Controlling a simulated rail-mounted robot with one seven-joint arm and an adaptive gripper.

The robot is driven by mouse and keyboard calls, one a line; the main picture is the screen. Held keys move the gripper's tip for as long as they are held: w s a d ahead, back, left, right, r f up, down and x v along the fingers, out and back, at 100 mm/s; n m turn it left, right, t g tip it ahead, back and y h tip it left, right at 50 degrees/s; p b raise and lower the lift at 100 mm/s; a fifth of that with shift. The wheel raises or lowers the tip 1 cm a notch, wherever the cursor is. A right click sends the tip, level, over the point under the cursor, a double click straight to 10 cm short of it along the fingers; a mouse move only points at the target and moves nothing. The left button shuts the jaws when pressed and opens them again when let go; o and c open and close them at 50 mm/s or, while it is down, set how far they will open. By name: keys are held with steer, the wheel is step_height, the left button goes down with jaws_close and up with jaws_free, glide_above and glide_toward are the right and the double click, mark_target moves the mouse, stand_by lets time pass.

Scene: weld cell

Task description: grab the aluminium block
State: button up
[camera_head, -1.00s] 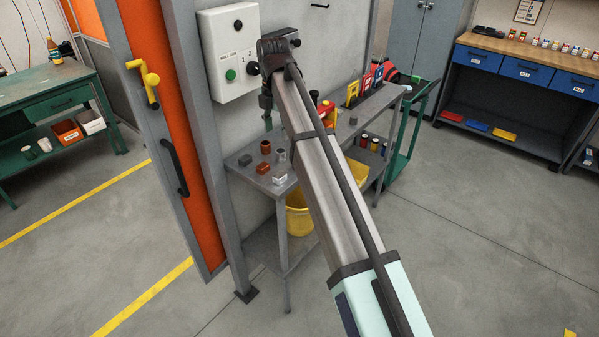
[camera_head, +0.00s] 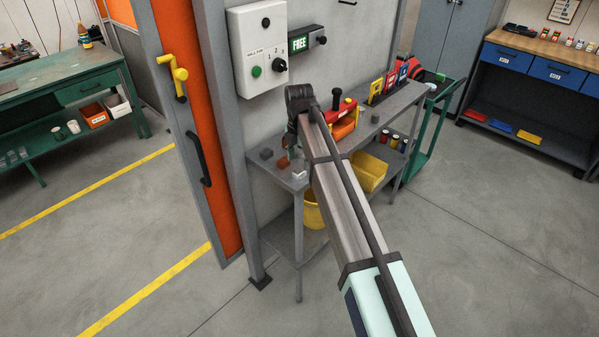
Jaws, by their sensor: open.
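A small bright silver block, which looks like the aluminium block (camera_head: 299,174), lies near the front edge of the grey metal table (camera_head: 277,169), just left of my arm. A darker grey block (camera_head: 266,153) and a reddish-brown block (camera_head: 284,160) lie to its left and behind it. My gripper (camera_head: 291,142) hangs below the arm's end, over the back part of these pieces, apart from the silver block as far as I can see. It is open and appears empty; its fingertips are small and partly hidden. The gripper and arm hide other pieces on the table.
A control box (camera_head: 258,50) and a lit "FREE" sign (camera_head: 300,43) are on the wall behind. Yellow bins sit below. An orange door post (camera_head: 205,130) stands left.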

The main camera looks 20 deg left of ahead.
mark_target(299, 171)
steer(key=shift+w+f+p, duration=0.2)
steer(key=shift+f+p, duration=1.1)
steer(key=shift+f, duration=1.35)
jaws_close()
